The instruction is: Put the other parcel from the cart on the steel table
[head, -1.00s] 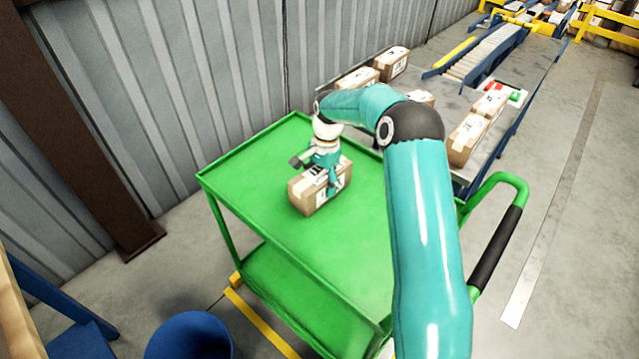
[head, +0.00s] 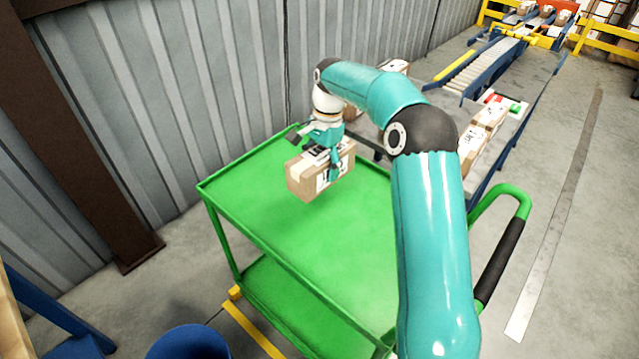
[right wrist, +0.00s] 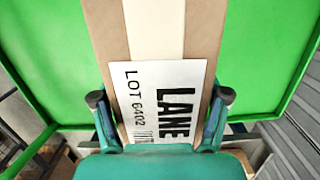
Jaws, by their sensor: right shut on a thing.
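A brown parcel (head: 309,179) with a white label hangs just above the top of the green cart (head: 270,243). My right gripper (head: 327,160) is shut on it from above, one finger showing along its near side. In the right wrist view the parcel (right wrist: 206,30) sits between the two fingertips (right wrist: 160,105), its label reading "LANE" and "LOT 6402". The steel table (head: 490,165) is behind the cart to the right, partly hidden by my right arm. My left gripper is not in view.
Several other parcels (head: 470,143) stand on the steel table, with small red and green items (head: 505,103) near them. A roller conveyor (head: 487,66) is beyond. A corrugated wall (head: 220,90) runs behind the cart. A blue bin (head: 188,343) stands at the front.

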